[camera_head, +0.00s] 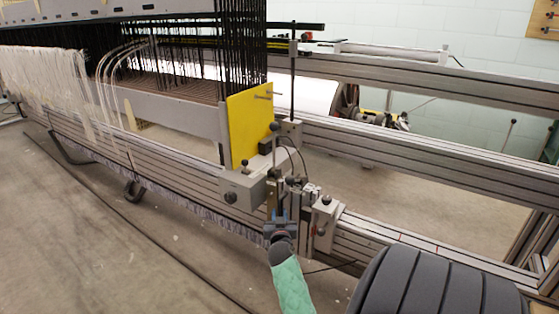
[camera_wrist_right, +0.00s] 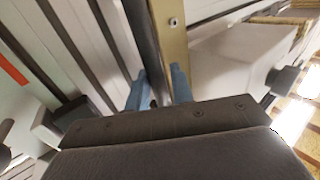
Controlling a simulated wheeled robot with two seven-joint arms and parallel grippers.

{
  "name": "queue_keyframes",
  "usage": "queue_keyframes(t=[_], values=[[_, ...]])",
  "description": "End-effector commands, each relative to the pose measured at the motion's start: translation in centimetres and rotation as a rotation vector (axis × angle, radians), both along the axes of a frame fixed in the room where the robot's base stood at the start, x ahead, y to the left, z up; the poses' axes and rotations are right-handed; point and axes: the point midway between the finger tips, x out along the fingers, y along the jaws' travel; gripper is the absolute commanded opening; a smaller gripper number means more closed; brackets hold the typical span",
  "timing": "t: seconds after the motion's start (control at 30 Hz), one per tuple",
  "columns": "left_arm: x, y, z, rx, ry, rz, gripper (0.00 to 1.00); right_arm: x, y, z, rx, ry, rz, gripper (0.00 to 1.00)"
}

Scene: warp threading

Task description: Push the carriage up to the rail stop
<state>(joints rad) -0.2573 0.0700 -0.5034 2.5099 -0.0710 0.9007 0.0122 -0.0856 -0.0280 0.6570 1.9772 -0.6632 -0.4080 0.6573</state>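A carriage-like assembly with a grey block (camera_head: 240,190) and an upright yellow plate (camera_head: 247,128) sits on the slotted aluminium rail (camera_head: 395,245). To its right, a metal clamp block with a black knob (camera_head: 325,222) sits on the same rail; it may be the rail stop, but I cannot be sure. My right gripper (camera_head: 279,215), with a green sleeve behind it, reaches up to the front of the rail between these blocks. In the right wrist view its blue fingers (camera_wrist_right: 160,88) are apart, with a brass-coloured bar (camera_wrist_right: 172,50) between or just beyond them. Contact is unclear. My left gripper is not visible.
White warp threads (camera_head: 45,85) and dark hanging cords (camera_head: 240,50) fill the loom at the left. A second slotted beam (camera_head: 430,80) runs behind. Bare floor (camera_head: 110,255) lies in front, with a dark cable across it. The rail right of the clamp block looks clear.

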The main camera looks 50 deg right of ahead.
Motion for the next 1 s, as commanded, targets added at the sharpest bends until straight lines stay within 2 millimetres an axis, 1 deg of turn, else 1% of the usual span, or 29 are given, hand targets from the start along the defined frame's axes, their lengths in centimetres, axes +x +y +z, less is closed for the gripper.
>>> queue_keyframes(t=[0.3,0.5,0.7,1.0], values=[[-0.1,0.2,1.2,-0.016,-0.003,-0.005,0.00,-2.6,3.4,0.1,0.002,-0.001,0.000,0.22],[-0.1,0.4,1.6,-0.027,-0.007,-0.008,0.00,-3.8,4.8,0.1,0.001,-0.001,0.000,0.22],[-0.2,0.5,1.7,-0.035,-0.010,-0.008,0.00,-4.3,5.4,0.1,-0.001,-0.001,0.000,0.22],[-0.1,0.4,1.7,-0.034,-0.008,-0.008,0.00,-4.3,5.4,0.1,-0.001,-0.001,0.000,0.22]])
